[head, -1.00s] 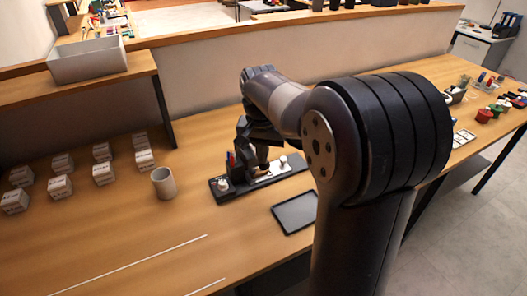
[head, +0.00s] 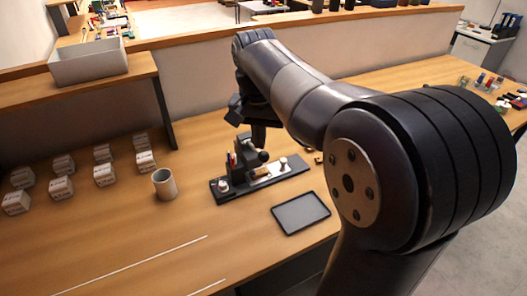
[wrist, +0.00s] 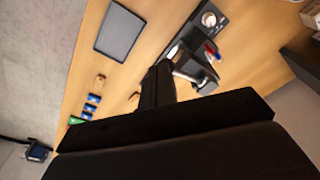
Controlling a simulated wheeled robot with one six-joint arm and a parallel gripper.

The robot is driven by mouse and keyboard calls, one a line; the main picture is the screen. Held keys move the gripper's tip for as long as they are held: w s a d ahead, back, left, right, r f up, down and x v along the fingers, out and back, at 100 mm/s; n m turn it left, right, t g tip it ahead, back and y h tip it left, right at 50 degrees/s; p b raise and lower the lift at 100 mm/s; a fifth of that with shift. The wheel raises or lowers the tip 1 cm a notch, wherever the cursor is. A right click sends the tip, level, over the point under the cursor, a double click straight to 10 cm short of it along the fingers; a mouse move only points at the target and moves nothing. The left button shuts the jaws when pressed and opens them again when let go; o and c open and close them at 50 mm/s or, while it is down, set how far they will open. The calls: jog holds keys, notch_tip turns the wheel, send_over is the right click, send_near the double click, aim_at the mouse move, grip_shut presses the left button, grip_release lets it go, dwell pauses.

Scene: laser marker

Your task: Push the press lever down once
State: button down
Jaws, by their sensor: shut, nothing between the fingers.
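The press (head: 247,158) is a dark grey upright body on a long black base (head: 225,196), which has a white knob near each end. In the wrist view the press (wrist: 203,72) is right of my fingers, with a short pale bar beside it. I cannot tell surely whether that bar is the lever, or how far down the lever is. My gripper (head: 259,140) is shut and empty, just above and behind the press in the head view. In the wrist view my gripper (wrist: 158,85) points down beside the press. Whether it touches the press is unclear.
Red and blue pens (wrist: 211,52) stand by the press. A dark flat tray (head: 301,212) lies in front of it on the right. A beige cup (head: 164,184) stands to the left, with several white boxes (head: 62,165) beyond. The table front is mostly clear.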

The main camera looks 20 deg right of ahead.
jog(key=shift+s+r, duration=0.15)
jog(key=shift+r, duration=1.45)
notch_tip(320, 180, down, 11)
jog(key=w, duration=0.1)
jog(key=shift+w+d, duration=0.2)
jog(key=shift+d, duration=0.1)
jog(key=shift+r, duration=0.1)
